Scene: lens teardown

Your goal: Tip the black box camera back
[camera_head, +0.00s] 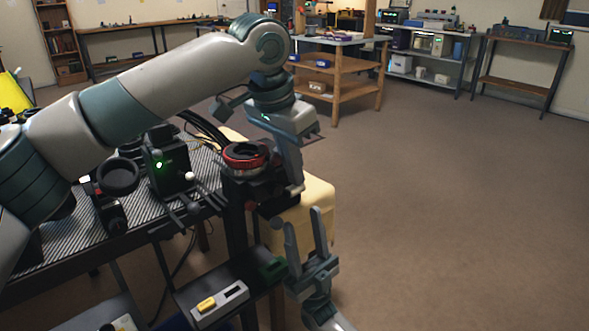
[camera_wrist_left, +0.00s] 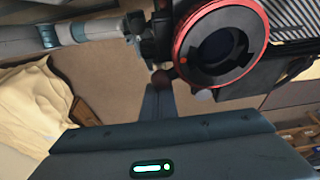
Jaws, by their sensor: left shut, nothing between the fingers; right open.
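The black box camera (camera_head: 262,186) sits at the right end of the bench with its red-ringed round mount (camera_head: 245,155) facing up. In the left wrist view the red ring (camera_wrist_left: 262,35) and dark opening (camera_wrist_left: 217,50) fill the upper right. My left gripper (camera_head: 296,190) points down just right of the camera, its fingers together and empty. In the left wrist view its fingers (camera_wrist_left: 158,98) show below and left of the ring; I cannot tell whether they touch the camera. My right gripper (camera_head: 302,215) is lower, fingers up, open and empty.
A black device with a green light (camera_head: 168,165) and a round black lens piece (camera_head: 118,176) stand on the ribbed bench mat (camera_head: 75,232). A pale yellow object (camera_head: 320,205) lies behind the grippers. A lower tray (camera_head: 190,290) holds a yellow-topped item. Floor at right is clear.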

